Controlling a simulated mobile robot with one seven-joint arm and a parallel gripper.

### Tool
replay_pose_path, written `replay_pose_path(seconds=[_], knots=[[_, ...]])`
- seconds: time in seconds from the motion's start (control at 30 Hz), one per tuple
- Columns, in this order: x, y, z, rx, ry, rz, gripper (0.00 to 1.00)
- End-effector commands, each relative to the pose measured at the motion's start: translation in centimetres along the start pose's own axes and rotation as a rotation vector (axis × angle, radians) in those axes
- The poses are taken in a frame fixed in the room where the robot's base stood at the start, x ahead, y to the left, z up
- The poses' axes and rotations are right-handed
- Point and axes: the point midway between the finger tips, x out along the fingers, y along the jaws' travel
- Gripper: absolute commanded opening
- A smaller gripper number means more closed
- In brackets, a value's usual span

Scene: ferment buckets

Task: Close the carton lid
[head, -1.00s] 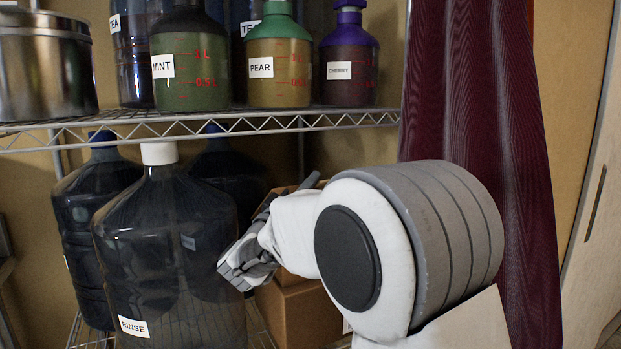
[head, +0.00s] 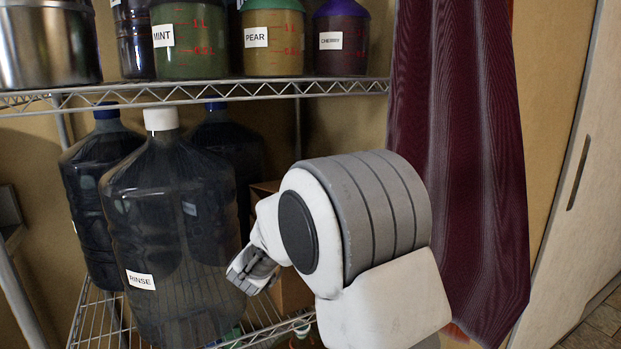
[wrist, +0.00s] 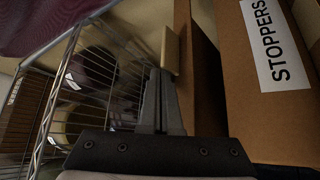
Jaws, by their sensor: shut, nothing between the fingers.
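The brown carton (head: 292,291) stands on the lower wire shelf, right of the big dark bottles, and is mostly hidden behind my arm in the head view. In the wrist view the carton (wrist: 245,120) fills the right side, with a white STOPPERS label. A brown panel (wrist: 203,75), which looks like its lid flap, runs alongside; how far open it stands is unclear. My gripper (head: 250,272) is beside the carton's left side. In the wrist view my gripper (wrist: 160,75) is shut and empty, its tips close to a light tan edge (wrist: 170,50); contact cannot be told.
A large RINSE bottle (head: 170,230) stands close left of my gripper. The upper shelf (head: 200,93) with labelled bottles runs above. A dark red curtain (head: 460,170) hangs at the right. Wire shelf bars (wrist: 55,100) show left in the wrist view.

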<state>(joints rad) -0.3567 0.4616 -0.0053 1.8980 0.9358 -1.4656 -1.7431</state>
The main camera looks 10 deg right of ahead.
Motion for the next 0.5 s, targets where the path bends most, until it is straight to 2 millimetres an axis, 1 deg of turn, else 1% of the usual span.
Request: replay_pose_path(seconds=[0.03,0.2,0.33,0.5], knots=[[-0.5,-0.9,0.6,-0.005,0.001,-0.003,0.00],[-1.2,-2.2,1.6,-0.002,0.000,-0.001,0.00],[-1.6,-2.8,2.0,-0.002,0.000,-0.002,0.00],[-1.8,-3.2,2.2,-0.001,0.000,0.000,0.00]])
